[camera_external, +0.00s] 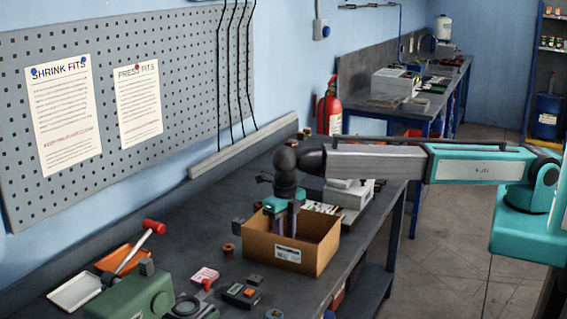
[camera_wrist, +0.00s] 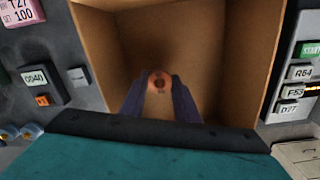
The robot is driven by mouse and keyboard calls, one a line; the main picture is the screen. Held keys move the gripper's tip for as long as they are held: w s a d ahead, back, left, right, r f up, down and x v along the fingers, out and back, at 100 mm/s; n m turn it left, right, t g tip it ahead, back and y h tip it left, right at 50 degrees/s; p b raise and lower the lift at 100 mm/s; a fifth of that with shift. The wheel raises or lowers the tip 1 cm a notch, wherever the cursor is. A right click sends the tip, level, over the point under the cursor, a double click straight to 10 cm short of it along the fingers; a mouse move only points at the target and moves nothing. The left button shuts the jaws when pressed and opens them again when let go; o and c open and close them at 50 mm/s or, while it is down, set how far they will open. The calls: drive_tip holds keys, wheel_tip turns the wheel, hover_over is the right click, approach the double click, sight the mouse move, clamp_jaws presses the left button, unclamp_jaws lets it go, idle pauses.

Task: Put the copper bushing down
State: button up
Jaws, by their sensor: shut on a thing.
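My gripper (camera_wrist: 159,97) is shut on the copper bushing (camera_wrist: 158,82), a small orange-brown ring with a dark centre hole, held between the two dark fingertips in the wrist view. In the external view my gripper (camera_external: 287,222) reaches down into an open cardboard box (camera_external: 268,250) on the dark bench. The bushing is hidden there behind the box's front wall. In the wrist view the box's brown walls (camera_wrist: 253,55) surround the fingers on the far side and both sides. I cannot tell whether the bushing touches the box floor.
Instruments (camera_external: 347,194) stand behind the box. Grey block-like devices flank it in the wrist view.

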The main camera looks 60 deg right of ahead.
drive_tip(key=shift+f, duration=0.65)
drive_tip(key=shift+f, duration=0.15)
drive_tip(key=o, duration=1.1)
drive_tip(key=shift+r, duration=0.2)
wheel_tip(320, 180, up, 12)
drive_tip(key=b, duration=0.2)
drive_tip(key=shift+b, duration=0.4)
drive_tip(key=shift+s, duration=0.1)
